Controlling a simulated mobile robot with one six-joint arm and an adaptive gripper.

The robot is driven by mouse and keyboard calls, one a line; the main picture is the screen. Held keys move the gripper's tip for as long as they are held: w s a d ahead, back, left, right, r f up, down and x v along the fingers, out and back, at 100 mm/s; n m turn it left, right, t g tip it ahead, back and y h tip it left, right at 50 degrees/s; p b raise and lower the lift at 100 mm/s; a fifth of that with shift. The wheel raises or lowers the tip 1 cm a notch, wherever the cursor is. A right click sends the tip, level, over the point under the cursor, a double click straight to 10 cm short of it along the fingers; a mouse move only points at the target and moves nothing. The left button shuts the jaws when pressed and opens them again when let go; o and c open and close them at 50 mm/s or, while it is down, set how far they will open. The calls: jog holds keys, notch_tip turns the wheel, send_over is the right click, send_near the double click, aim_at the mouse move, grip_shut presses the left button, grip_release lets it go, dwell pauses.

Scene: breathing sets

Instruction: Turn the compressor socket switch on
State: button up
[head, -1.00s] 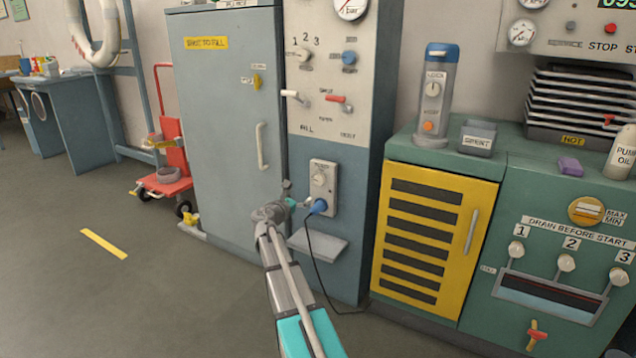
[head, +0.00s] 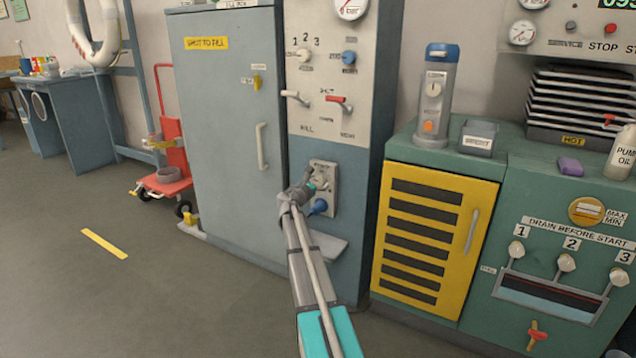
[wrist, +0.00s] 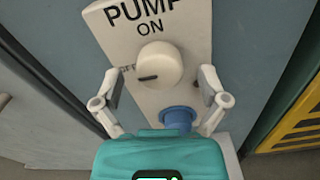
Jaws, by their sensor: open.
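The socket panel (head: 325,172) is a pale plate on the lower part of the blue-grey column, and in the wrist view its plate (wrist: 187,60) reads "PUMP ON" with "OFF" at the left. Its round white switch knob (wrist: 159,65) has a dark mark pointing left, near "OFF". A blue plug (wrist: 178,119) sits in the socket below the knob; it also shows in the head view (head: 319,206). My gripper (wrist: 160,92) is open, its fingers apart on either side of the lower plate, with the knob ahead between them. Contact with the knob is not visible.
A small grey shelf (head: 325,244) juts out below the panel. The grey cabinet (head: 228,130) with its handle stands to the left, and the yellow louvred door (head: 434,235) to the right. White and red levers (head: 340,103) sit above the panel.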

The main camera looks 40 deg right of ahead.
jog(key=shift+w+d, duration=0.15)
jog(key=shift+d, duration=0.25)
jog(key=shift+a, duration=0.1)
jog(key=c, duration=1.1)
